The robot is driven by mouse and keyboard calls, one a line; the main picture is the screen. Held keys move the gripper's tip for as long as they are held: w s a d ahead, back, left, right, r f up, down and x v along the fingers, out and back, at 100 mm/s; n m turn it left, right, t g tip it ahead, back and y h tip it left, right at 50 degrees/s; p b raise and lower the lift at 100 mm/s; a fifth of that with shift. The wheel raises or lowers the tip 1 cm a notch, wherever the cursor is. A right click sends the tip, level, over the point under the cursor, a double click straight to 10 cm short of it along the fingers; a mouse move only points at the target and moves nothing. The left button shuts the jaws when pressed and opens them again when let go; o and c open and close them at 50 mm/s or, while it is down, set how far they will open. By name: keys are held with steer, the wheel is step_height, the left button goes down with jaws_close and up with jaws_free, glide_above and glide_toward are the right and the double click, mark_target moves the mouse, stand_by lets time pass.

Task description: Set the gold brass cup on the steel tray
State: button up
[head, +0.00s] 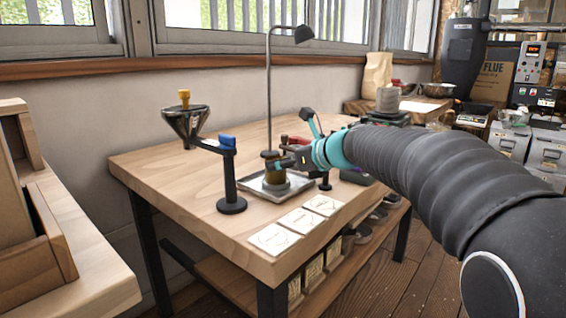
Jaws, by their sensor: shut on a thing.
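The gold brass cup (275,177) is upright at the steel tray (294,190), with the tray's rim showing around it. I cannot tell whether its base touches the tray. My gripper (284,163) reaches in from the right and is shut on the cup near its upper part. The fingers are small here and partly hide the cup.
A stand with a blue clamp (228,175) holds a metal funnel (185,122) left of the tray. A lamp (268,80) rises behind it. Several white cards (275,239) lie along the table's front edge. The table's left part (165,165) is clear.

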steer(key=shift+f, duration=0.25)
steer(key=o, duration=0.9)
steer(key=shift+d+r, duration=0.1)
steer(key=shift+p+v, duration=1.25)
steer(key=shift+v, duration=4.2)
steer(key=s+f+n, duration=0.1)
steer(key=s+n, duration=0.1)
steer(key=s+f+n+g+h, duration=0.1)
steer(key=s+n, duration=0.1)
steer(key=s, duration=0.1)
steer(key=s+f+n+h, duration=0.1)
steer(key=s, duration=0.2)
steer(key=shift+d+f+n+p, duration=0.1)
steer(key=shift+f+n+p, duration=0.1)
steer(key=shift+n+p, duration=0.2)
steer(key=s+d+f+n+h, duration=0.2)
steer(key=s+d+f+n, duration=0.1)
steer(key=s+n, duration=0.3)
steer(key=s+d+f+n+g+h+p, duration=0.1)
steer(key=s+d+f+n+h, duration=0.2)
steer(key=s+n, duration=0.4)
steer(key=s+d+f+n+g+h+p, duration=0.1)
steer(key=s+d+f+n+h, duration=0.2)
steer(key=s+f+n, duration=0.4)
steer(key=shift+s+d+f, duration=0.15)
steer(key=shift+s+d, duration=0.7)
steer(key=shift+s, duration=0.2)
